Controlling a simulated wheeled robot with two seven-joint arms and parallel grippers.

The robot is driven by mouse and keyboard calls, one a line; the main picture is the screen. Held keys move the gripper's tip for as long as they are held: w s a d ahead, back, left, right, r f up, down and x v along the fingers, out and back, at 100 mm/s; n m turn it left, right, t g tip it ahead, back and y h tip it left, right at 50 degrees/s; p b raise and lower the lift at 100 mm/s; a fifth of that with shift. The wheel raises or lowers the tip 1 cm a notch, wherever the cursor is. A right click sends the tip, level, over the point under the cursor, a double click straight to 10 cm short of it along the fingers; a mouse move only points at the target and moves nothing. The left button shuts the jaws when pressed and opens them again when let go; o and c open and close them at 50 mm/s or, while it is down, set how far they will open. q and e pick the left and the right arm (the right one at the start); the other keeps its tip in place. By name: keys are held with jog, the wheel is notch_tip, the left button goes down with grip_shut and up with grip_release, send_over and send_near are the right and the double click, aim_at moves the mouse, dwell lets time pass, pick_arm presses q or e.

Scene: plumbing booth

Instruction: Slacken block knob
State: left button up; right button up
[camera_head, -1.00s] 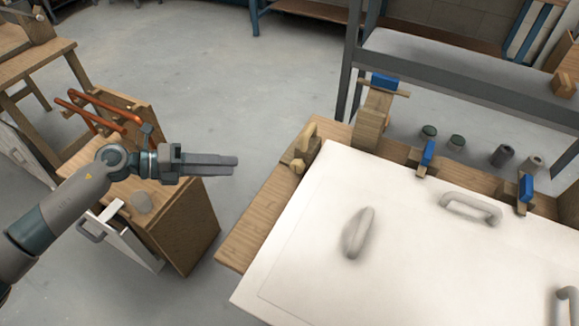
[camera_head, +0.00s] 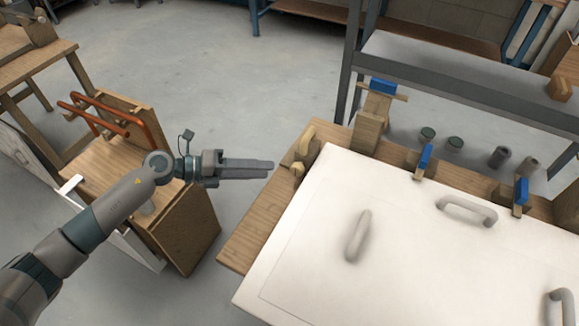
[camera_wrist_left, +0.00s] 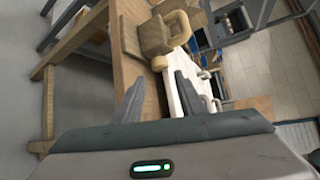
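A pale wooden block (camera_head: 304,146) with a curved yellowish handle stands at the near-left edge of the wooden bench. A small light knob (camera_head: 297,169) shows at its lower side. In the left wrist view the block (camera_wrist_left: 140,38) is ahead, with the knob (camera_wrist_left: 160,63) low beside it. My left gripper (camera_head: 272,169) points right, its tips a short gap left of the knob in the head view. In the left wrist view its two fingers (camera_wrist_left: 159,82) are apart with nothing between them, and the knob lies beyond the gap. My right gripper is not in view.
A white panel (camera_head: 330,270) with grey handles covers most of the bench (camera_head: 262,216). Blue-topped clamps (camera_head: 425,158) line its far edge. A wooden cabinet (camera_head: 188,235) with orange bars (camera_head: 110,105) stands under my left arm. Open floor lies between cabinet and bench.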

aim_at(291, 170)
pick_arm(q)
jog(key=p+x, duration=0.1)
jog(key=x, duration=0.7)
jog(key=shift+w+d, duration=0.15)
jog(key=shift+d, duration=0.2)
jog(key=shift+f, duration=0.1)
jog(key=c, duration=0.7)
